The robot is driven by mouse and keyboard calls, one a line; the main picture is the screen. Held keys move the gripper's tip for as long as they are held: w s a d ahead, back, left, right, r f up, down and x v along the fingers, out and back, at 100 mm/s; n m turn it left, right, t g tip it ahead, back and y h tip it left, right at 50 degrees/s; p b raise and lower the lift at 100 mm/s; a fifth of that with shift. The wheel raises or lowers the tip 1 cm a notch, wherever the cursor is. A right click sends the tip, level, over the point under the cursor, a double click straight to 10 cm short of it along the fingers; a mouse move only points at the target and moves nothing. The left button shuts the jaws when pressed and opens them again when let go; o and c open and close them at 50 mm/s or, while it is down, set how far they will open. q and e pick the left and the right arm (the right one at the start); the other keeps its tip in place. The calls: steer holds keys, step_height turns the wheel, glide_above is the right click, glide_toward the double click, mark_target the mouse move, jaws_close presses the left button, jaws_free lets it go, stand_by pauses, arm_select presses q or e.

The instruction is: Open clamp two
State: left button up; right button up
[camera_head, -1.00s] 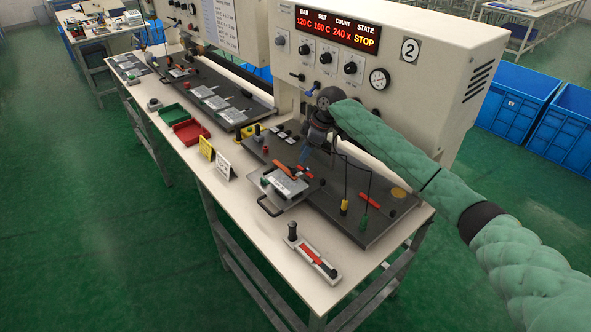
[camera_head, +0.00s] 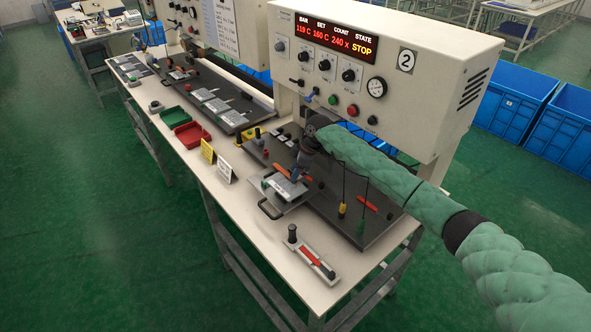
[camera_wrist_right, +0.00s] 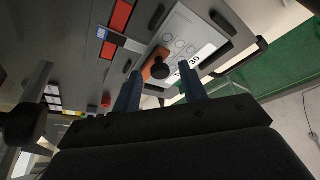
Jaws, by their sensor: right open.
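Clamp two is an orange lever (camera_head: 283,171) with a black knob, lying over the keypad plate (camera_head: 287,186) on the front of station 2's black bed. In the right wrist view the black knob (camera_wrist_right: 159,71) and a bit of the orange lever (camera_wrist_right: 150,62) show, with the white printed plate (camera_wrist_right: 190,40) beneath. My right gripper (camera_head: 294,174) is low over the plate, beside the lever. In the wrist view its two blue fingers (camera_wrist_right: 160,84) are apart, with the knob in the gap between their tips. Whether they touch it I cannot tell. My left gripper is out of view.
The white press housing (camera_head: 380,90) with a big 2 stands behind the bed. Yellow and green plugs on cables (camera_head: 343,209) stand to the right. A red-handled tool (camera_head: 314,258) lies at the table's front. Yellow and white cards (camera_head: 224,172) stand left.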

steer(key=shift+c, duration=0.2)
jaws_close()
steer(key=shift+r, duration=0.1)
steer(key=shift+r, duration=0.1)
